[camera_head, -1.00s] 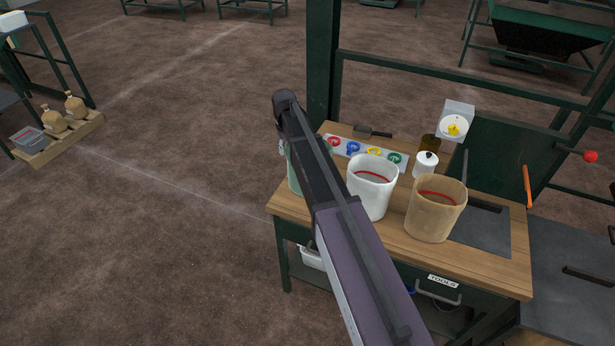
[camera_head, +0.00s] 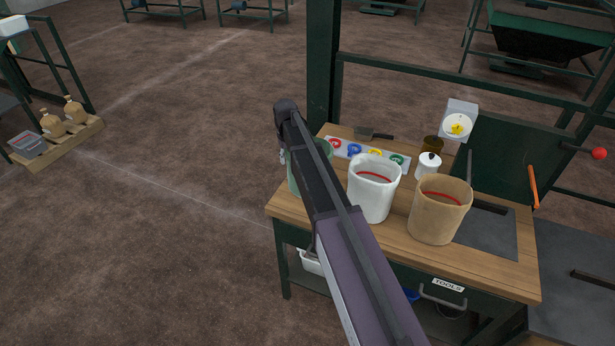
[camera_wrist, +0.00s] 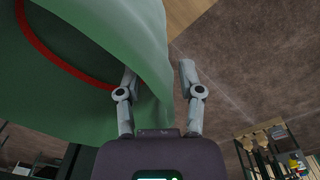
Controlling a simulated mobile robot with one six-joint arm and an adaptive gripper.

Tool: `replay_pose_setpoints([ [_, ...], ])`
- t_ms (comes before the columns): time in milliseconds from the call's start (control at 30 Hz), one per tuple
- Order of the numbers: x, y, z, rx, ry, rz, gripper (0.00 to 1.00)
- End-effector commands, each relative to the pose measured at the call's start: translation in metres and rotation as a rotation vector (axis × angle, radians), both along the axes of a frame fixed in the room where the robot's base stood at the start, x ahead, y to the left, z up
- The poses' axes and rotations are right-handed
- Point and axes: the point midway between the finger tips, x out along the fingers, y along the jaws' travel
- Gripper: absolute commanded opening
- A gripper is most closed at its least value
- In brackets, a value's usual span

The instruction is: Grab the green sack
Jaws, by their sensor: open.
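The green sack (camera_head: 297,178) stands open at the left end of the wooden worktable, partly hidden behind my arm. In the wrist view the green sack (camera_wrist: 50,115) fills the left side, with a red line running round its inside. My gripper (camera_wrist: 158,72) is open. The sack's wall rises between the two fingers: the left finger is on the inner side, and the right finger is outside, apart from the cloth. In the head view my gripper is hidden behind the arm and sack.
A white sack (camera_head: 373,190) and a tan sack (camera_head: 438,212) stand to the right on the worktable (camera_head: 400,240). Behind them are a strip with coloured rings (camera_head: 365,152) and a white canister (camera_head: 429,165). A dark green post (camera_head: 322,65) rises behind the table. Open floor lies left.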

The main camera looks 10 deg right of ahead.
Motion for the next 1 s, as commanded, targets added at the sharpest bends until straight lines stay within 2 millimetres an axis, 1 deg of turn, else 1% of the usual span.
replay_pose_setpoints([
  [200, 0.0, -0.0002, 0.0, 0.0, 0.0, 0.0, 0.49],
  [233, -0.0001, -0.0002, 0.0, 0.0, 0.0, 0.0, 0.46],
  [267, -0.0001, -0.0002, 0.0, 0.0, 0.0, 0.0, 0.37],
  [300, 0.0, -0.0003, 0.0, 0.0, 0.0, 0.0, 0.25],
  [367, 0.0001, -0.0003, 0.0, 0.0, 0.0, 0.0, 0.07],
  [400, 0.0001, -0.0003, 0.0, 0.0, 0.0, 0.0, 0.0],
  [833, 0.0, -0.0007, 0.0002, 0.0, 0.0, -0.001, 0.0],
  [1000, 0.0, -0.0006, 0.0036, 0.0, 0.0, -0.001, 0.0],
])
